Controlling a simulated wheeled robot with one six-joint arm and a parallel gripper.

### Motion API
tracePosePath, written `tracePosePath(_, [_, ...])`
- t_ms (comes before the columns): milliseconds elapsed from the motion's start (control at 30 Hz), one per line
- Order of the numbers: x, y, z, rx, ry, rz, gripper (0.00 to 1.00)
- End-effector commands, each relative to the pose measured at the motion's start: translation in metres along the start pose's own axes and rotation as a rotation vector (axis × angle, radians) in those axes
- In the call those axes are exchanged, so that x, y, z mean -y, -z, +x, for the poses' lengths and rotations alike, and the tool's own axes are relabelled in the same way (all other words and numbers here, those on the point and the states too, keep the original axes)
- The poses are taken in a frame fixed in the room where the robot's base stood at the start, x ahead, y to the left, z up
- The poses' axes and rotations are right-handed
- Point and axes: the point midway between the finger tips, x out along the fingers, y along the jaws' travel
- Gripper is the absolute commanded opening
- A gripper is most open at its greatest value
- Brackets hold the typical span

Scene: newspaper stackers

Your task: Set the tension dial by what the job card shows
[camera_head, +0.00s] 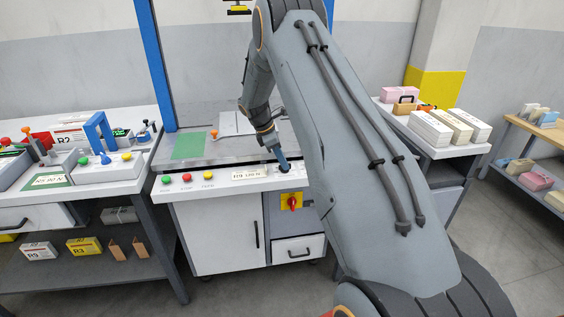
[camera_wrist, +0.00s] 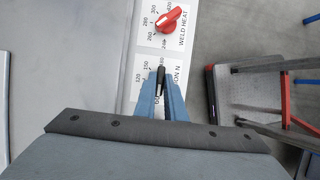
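The tension dial (camera_wrist: 161,72) is a black bar-shaped knob on a white plate with numbers such as 120 and 150. My gripper (camera_wrist: 161,84) has its two blue fingers close in on either side of this knob, with no clear gap. In the head view my gripper (camera_head: 284,163) reaches down to the right end of the machine's front panel and hides the dial. A white card with dark writing (camera_head: 249,174) is on that panel. The writing is too small to read, and I cannot tell if it is the job card.
A red WELD HEAT knob (camera_wrist: 170,19) sits beside the tension dial. Green, red and yellow buttons (camera_head: 187,179) line the panel's left. A red switch on yellow (camera_head: 292,203) is below my gripper. Side benches with bundles (camera_head: 430,128) and tools (camera_head: 97,140) flank the machine.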

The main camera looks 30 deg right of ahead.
Motion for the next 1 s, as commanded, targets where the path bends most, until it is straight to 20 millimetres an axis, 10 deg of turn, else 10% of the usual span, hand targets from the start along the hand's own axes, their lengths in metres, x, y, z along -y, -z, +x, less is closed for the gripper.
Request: tracePosePath(1000, [-0.0075,0.0008,0.0022,-0.003,0.185,0.461,0.0])
